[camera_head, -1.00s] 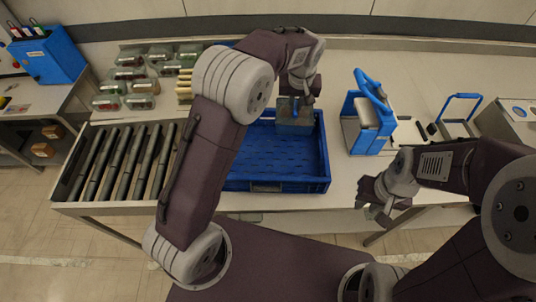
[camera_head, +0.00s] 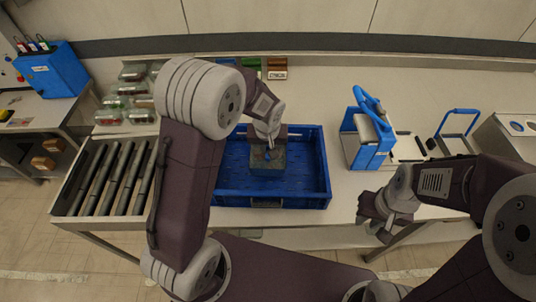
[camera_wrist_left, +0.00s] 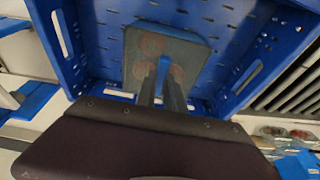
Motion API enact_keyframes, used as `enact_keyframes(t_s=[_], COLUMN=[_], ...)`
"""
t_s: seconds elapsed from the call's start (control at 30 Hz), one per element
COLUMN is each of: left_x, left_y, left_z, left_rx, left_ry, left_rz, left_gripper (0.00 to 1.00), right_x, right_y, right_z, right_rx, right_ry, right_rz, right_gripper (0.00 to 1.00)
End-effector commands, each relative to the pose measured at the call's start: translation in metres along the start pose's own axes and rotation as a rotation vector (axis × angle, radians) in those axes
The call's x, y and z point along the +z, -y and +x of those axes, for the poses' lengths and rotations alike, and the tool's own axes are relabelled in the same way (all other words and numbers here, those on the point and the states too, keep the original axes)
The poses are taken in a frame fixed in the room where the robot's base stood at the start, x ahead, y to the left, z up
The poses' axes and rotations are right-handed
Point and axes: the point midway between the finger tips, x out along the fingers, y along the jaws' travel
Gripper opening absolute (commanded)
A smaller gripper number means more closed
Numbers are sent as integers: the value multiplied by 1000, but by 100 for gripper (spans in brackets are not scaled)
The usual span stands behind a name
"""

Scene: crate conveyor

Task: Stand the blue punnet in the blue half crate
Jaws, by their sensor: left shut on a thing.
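The blue half crate (camera_head: 318,165) stands open on the counter in front of me. My left gripper (camera_head: 268,148) reaches down into it, shut on the blue handle of the grey, see-through punnet (camera_head: 284,168). In the left wrist view, the punnet (camera_wrist_left: 195,55) shows round reddish contents, and the two fingers (camera_wrist_left: 162,80) close on its blue handle. The punnet looks upright, inside the crate walls. I cannot tell whether its base touches the crate floor. My right gripper (camera_head: 374,217) is empty and open by the counter's front edge.
A roller conveyor (camera_head: 108,180) lies left of the crate. Several filled punnets (camera_head: 127,95) stand behind it. A blue-and-grey holder (camera_head: 367,140) and a small blue-handled tray (camera_head: 455,135) stand to the right. The crate's right part is clear.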

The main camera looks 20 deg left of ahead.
Motion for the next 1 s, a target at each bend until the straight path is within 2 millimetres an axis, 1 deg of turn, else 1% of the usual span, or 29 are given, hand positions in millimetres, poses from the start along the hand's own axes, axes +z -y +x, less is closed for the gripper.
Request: enact_keyframes(t_s=[0.07, 0.2, 0.3, 0.53, 0.67, 0.7, 0.77, 1.0], left_x=[0, 8, 11, 10, 12, 12, 11, 11], left_y=[0, 0, 0, 0, 0, 0, 0, 0], left_z=[2, 26, 37, 39, 43, 42, 42, 41], left_rx=[0, -1, 0, 0, 0, 0, 0, 0], left_ry=[0, 4, 2, 0, 0, 0, 0, 0], left_rz=[0, 0, 0, 0, 0, 0, 0, 0], left_gripper=[0, 0, 0, 0, 0, 19, 35, 35], right_x=[0, 0, 0, 0, 0, 0, 0, 0], right_y=[0, 0, 0, 0, 0, 0, 0, 0], right_z=[0, -1, -1, -1, 4, 3, 2, 2], right_rx=[0, 0, 0, 0, 0, 0, 0, 0], right_ry=[0, 0, 0, 0, 0, 0, 0, 0], right_rz=[0, 0, 0, 0, 0, 0, 0, 0], right_gripper=[25, 25, 25, 25, 25, 25, 25, 25])
